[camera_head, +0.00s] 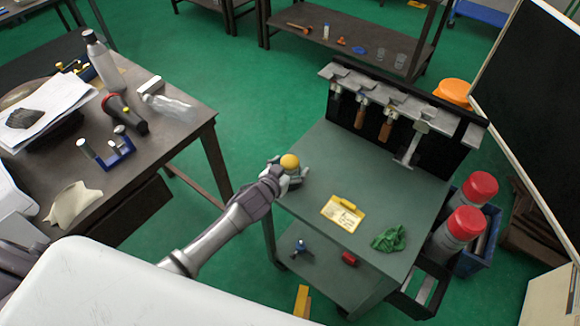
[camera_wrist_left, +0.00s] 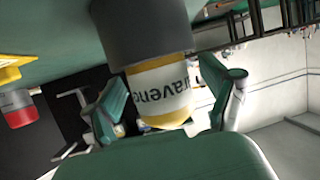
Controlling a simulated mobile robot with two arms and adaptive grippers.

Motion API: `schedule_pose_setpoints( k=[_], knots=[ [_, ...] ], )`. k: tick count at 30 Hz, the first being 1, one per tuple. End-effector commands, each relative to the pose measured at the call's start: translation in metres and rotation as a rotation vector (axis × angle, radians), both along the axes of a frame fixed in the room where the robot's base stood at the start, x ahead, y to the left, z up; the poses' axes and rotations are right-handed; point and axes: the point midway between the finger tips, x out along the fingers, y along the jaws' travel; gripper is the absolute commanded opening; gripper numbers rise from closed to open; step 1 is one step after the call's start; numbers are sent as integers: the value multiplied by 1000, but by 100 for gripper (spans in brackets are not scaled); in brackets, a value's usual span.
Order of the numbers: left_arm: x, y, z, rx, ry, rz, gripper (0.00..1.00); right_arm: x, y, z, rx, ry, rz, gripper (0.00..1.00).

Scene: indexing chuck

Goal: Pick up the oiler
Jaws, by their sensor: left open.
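A small container with a rounded yellow top (camera_head: 289,161), which I take to be the oiler, stands at the left edge of the green cart top. In the left wrist view it is a dark grey cylinder with a white, yellow-edged label (camera_wrist_left: 162,88). My left gripper (camera_head: 291,175) is at it, and hides its lower part in the head view. In the wrist view the open left fingers (camera_wrist_left: 172,105) lie on either side of the labelled part. I cannot tell whether either finger touches it. My right gripper is not in view.
On the cart top (camera_head: 345,165) lie a yellow tag (camera_head: 343,213) and a green cloth (camera_head: 389,239). A tool rack (camera_head: 400,105) stands along its back. Red-capped canisters (camera_head: 463,222) stand at the right. A cluttered bench (camera_head: 165,135) is at the left.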

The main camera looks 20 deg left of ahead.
Motion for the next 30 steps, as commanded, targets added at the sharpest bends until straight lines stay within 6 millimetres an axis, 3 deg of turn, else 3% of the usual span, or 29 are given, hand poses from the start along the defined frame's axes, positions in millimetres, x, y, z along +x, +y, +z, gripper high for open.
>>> schedule_pose_setpoints(
  k=[5,18,30],
  knots=[
    [0,0,0,0,0,0,81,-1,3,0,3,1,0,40],
    [0,0,1,-1,-2,-1,10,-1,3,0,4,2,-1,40],
    [0,0,11,0,-4,0,10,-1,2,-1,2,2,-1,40]
  ],
)
